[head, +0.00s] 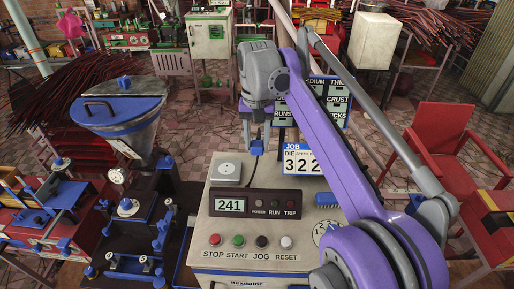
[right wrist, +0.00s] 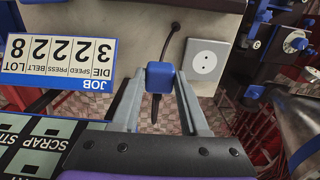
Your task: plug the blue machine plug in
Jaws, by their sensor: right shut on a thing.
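My right gripper (head: 258,133) comes down from above, behind the control box. In the right wrist view its two fingers (right wrist: 158,85) are closed on the blue plug (right wrist: 160,75). The plug (head: 256,148) also shows below the fingertips in the head view, with a dark cord running down from it. The white socket plate (head: 227,168) with a round outlet is on the box's top left; it also shows in the right wrist view (right wrist: 205,62), beside the plug. The plug is apart from the outlet. My left gripper is not in view.
The control box (head: 240,262) has a 241 display (head: 231,205), lamps and several buttons. A job card (head: 303,160) stands at its back right, near the gripper. A blue-lidded hopper machine (head: 120,115) stands left. A red chair (head: 450,150) is at right.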

